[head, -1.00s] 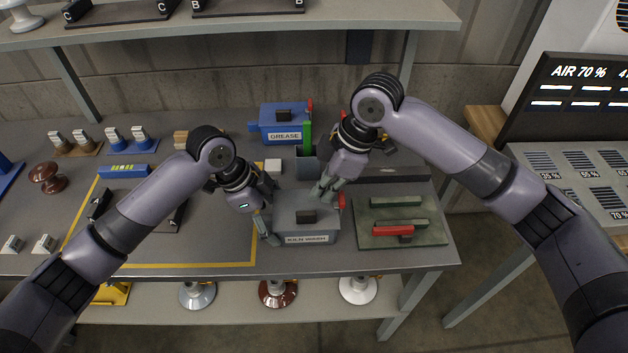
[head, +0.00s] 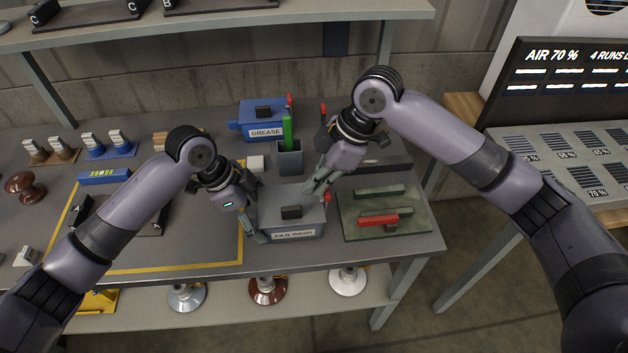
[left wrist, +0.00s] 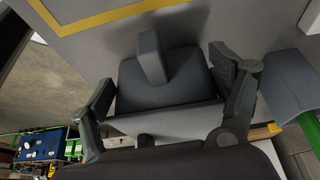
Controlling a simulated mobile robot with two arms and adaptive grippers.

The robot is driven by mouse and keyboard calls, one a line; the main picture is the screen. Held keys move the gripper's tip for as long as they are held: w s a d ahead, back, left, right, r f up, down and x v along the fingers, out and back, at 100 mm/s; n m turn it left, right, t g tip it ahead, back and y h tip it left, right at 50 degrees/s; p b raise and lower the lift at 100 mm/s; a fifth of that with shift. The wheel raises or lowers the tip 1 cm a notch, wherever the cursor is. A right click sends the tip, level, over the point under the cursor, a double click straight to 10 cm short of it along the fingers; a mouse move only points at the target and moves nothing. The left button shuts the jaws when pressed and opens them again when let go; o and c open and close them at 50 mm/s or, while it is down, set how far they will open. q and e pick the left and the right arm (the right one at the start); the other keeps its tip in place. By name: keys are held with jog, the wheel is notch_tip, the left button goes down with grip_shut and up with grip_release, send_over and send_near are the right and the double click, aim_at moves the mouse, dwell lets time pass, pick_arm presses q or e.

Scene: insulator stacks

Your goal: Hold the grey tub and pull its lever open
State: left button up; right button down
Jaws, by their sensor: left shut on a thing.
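The grey tub (head: 299,222), with a white label on its front and a dark block on its lid, stands near the table's front edge. My left gripper (head: 257,219) is at its left side and shut on it. In the left wrist view a grey part of it (left wrist: 165,95) lies between the fingers. The tub's red lever (head: 327,194) shows as a small patch at its right side, mostly hidden by my right gripper (head: 316,188). The right fingers are beside the lever, and whether they are closed on it is unclear.
A green-grey tray (head: 412,231) with green bars and a red bar lies right of the tub. A blue GREASE tub (head: 265,119) and a grey cup (head: 290,162) with a green bar stand behind. Yellow tape (head: 180,267) marks the table at left.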

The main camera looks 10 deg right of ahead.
jog(key=shift+d, duration=0.15)
jog(key=shift+d+f+y, duration=0.1)
jog(key=shift+d+y, duration=0.8)
jog(key=shift+d, duration=0.1)
pick_arm(q)
jog(key=shift+r, duration=0.1)
pick_arm(e)
jog(key=d+f+y, duration=0.1)
jog(key=d+y, duration=0.1)
jog(key=d+f+y, duration=0.1)
jog(key=d+y, duration=0.2)
jog(key=d+f+y, duration=0.1)
jog(key=d+y, duration=0.1)
jog(key=d, duration=0.1)
jog(key=shift+d+f+y, duration=0.2)
jog(key=shift+f+y, duration=0.05)
jog(key=shift+y, duration=0.05)
jog(key=shift+a, duration=0.2)
jog(key=shift+a+f, duration=0.1)
jog(key=shift+a, duration=0.55)
